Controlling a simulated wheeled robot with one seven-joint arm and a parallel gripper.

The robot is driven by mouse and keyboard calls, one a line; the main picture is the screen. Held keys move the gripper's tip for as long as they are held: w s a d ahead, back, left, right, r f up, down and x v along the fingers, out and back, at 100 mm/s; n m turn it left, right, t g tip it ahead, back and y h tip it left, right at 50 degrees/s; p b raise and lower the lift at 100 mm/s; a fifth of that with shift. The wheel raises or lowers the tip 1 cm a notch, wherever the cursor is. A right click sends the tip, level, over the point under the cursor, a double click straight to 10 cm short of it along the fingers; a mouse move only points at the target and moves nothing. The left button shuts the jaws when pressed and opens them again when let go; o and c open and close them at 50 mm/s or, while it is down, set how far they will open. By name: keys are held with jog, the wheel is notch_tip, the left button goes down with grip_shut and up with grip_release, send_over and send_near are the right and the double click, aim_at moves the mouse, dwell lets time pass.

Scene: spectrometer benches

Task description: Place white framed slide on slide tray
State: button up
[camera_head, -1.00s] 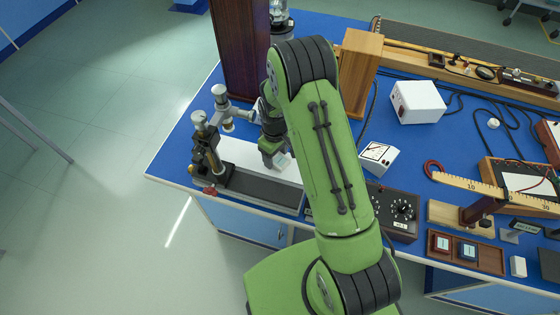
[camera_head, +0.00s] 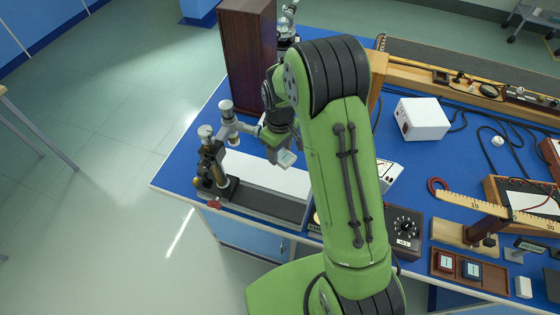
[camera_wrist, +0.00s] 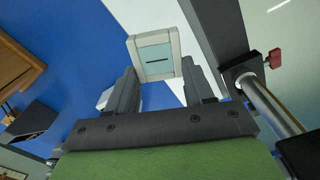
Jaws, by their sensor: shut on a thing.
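My gripper (camera_head: 277,154) is shut on the white framed slide (camera_head: 287,159) above the white-and-grey bench on the left part of the blue table. In the wrist view the slide (camera_wrist: 155,66) is a pale square frame with a grey-green pane and a short dark slit, held between the two fingertips (camera_wrist: 160,80). The slide tray (camera_head: 494,281) is a brown wooden tray at the right front of the table.
A black dial box (camera_head: 403,228), a wooden stand with a ruler (camera_head: 460,233) and a small white block (camera_head: 523,287) lie near the tray.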

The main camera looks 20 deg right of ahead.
aim_at(280, 153)
notch_tip(280, 153, up, 8)
jog(key=shift+r+p, duration=0.15)
jog(key=shift+p, duration=0.2)
